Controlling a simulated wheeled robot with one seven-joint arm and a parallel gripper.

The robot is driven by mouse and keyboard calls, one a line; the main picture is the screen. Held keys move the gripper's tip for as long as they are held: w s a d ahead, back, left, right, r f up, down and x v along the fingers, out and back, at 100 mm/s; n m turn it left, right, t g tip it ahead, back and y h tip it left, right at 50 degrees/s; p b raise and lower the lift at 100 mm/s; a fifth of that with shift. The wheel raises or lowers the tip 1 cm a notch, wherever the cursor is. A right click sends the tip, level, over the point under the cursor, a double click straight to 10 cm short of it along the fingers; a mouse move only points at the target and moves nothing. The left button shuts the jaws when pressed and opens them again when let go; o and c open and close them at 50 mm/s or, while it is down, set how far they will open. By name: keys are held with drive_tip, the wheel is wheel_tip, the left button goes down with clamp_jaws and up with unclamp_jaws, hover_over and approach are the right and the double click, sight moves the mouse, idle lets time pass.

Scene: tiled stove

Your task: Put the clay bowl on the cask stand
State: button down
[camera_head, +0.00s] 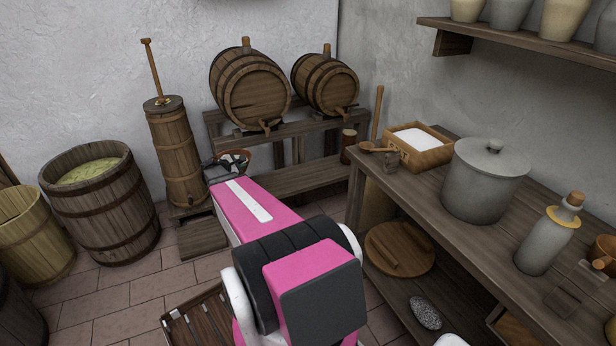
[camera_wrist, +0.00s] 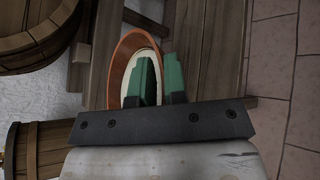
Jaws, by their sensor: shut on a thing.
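The clay bowl (camera_wrist: 118,68), reddish-brown outside and pale inside, is in my gripper (camera_wrist: 160,78). In the wrist view the green fingers are shut on its wall, with one finger over the inside. In the head view the bowl (camera_head: 244,156) shows small beyond my arm, partly hidden by my gripper (camera_head: 226,164). The cask stand (camera_head: 300,179) is a wooden frame against the back wall, with two casks on top and a low plank shelf. The bowl appears at the stand's left front; I cannot tell whether it touches the shelf.
Two casks (camera_head: 250,92) (camera_head: 325,85) fill the stand's top. A butter churn (camera_head: 174,150) stands left of it, and a wooden mug (camera_head: 348,142) is at the shelf's right end. A workbench (camera_head: 425,190) runs along the right. Much of the low shelf looks clear.

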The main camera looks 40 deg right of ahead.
drive_tip(key=shift+m+g, duration=0.6)
drive_tip(key=shift+g, duration=0.1)
drive_tip(key=shift+s+d+f, duration=0.45)
drive_tip(key=shift+d+f, duration=1.95)
drive_tip(key=shift+f, duration=0.2)
drive_tip(key=shift+s+d+f, duration=0.45)
drive_tip(key=shift+d+f, duration=1.9)
drive_tip(key=shift+f, duration=0.3)
drive_tip(key=shift+s+d+f, duration=0.45)
drive_tip(key=shift+d+f, duration=1.95)
drive_tip(key=shift+f, duration=0.2)
drive_tip(key=c, duration=1.2)
unclamp_jaws()
drive_tip(key=shift+o, duration=0.3)
drive_tip(key=s+a+r+m+g+y, duration=0.1)
drive_tip(key=s+a+r+m+y, duration=0.3)
drive_tip(key=a, duration=1)
drive_tip(key=s+a+r+m+g+y, duration=0.1)
drive_tip(key=s+a+r+m+y, duration=0.3)
drive_tip(key=s+a, duration=0.6)
drive_tip(key=s+a+r+m+g+y, duration=0.1)
drive_tip(key=s+a+r+m+y, duration=0.3)
drive_tip(key=a, duration=1.3)
drive_tip(key=s+r+y, duration=0.1)
drive_tip(key=s+r, duration=0.2)
drive_tip(key=shift+a, duration=0.3)
